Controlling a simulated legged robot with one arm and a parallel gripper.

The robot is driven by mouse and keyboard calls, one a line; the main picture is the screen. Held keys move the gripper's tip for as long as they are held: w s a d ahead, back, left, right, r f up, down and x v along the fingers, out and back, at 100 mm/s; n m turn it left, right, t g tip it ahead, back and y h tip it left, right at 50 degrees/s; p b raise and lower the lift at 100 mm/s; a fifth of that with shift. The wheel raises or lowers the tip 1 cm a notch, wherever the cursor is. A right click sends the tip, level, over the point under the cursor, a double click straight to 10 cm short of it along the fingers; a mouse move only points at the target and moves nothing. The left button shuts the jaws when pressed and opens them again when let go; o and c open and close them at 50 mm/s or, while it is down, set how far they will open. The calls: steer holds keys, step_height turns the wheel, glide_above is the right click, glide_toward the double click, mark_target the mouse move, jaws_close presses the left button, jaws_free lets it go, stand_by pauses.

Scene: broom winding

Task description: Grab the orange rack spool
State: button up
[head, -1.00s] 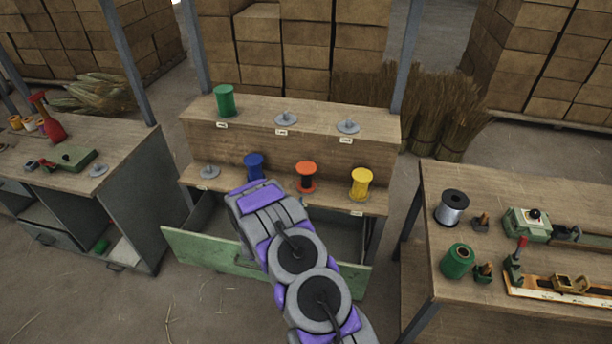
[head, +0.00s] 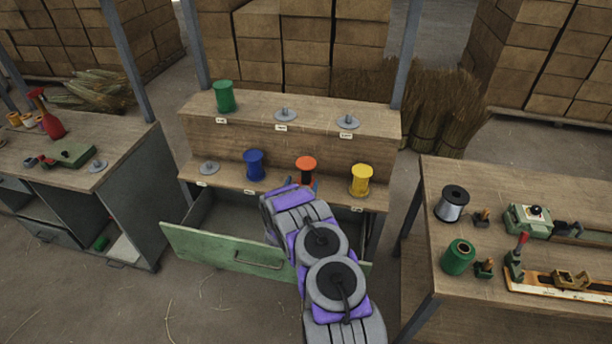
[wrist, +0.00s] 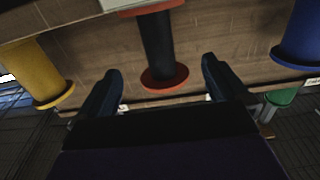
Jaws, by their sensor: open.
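The orange rack spool (head: 306,164), with orange flanges and a dark core, stands upright on the lower shelf of the wooden rack between the blue and yellow spools. In the wrist view the orange spool (wrist: 158,48) shows between and just beyond the two fingertips, with a gap on each side. My gripper (wrist: 162,68) is open and empty. In the head view my gripper (head: 303,184) is at the shelf's front edge, just in front of the spool, and my arm mostly hides it.
The blue spool (head: 255,165) and yellow spool (head: 361,180) flank the orange one. A green spool (head: 224,97) stands on the rack's top shelf (head: 250,113). An open green-fronted drawer (head: 215,248) juts out below. Workbenches stand left (head: 130,150) and right (head: 440,185).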

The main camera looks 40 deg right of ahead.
mark_target(306, 171)
steer(key=x, duration=0.2)
steer(key=shift+w+d, duration=0.2)
steer(key=shift+b+x, duration=0.9)
steer(key=shift+x, duration=1.75)
steer(key=shift+s, duration=0.1)
steer(key=c, duration=1)
